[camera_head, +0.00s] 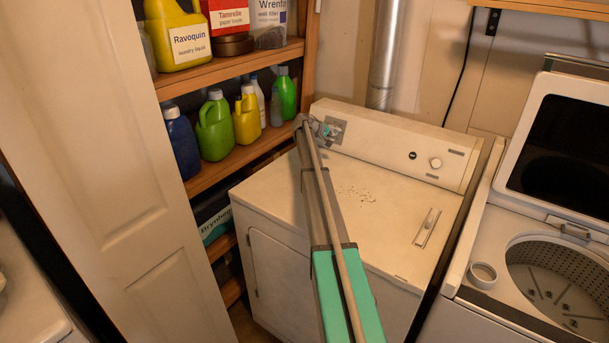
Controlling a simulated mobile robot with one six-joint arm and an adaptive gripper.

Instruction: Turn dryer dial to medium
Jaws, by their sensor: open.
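The white dryer (285,185) stands in the middle, with a raised control panel (385,148) along its back. A round pale knob (436,162) sits near the right end of the panel, with a small dark round spot to its left. A grey square plate (338,125) is at the panel's left end. My gripper (326,133) is in front of this plate, small and partly hidden by my arm. It is open. Any dial on the plate is covered by my gripper, and I cannot tell whether they touch. The dial markings are too small to read.
Shelves on the left hold several bottles (214,125). A white door (110,170) stands in front of them. A silver duct (384,55) rises behind the panel. An open washer (560,265) is at the right. Dark specks and a handled slot lie on the dryer top.

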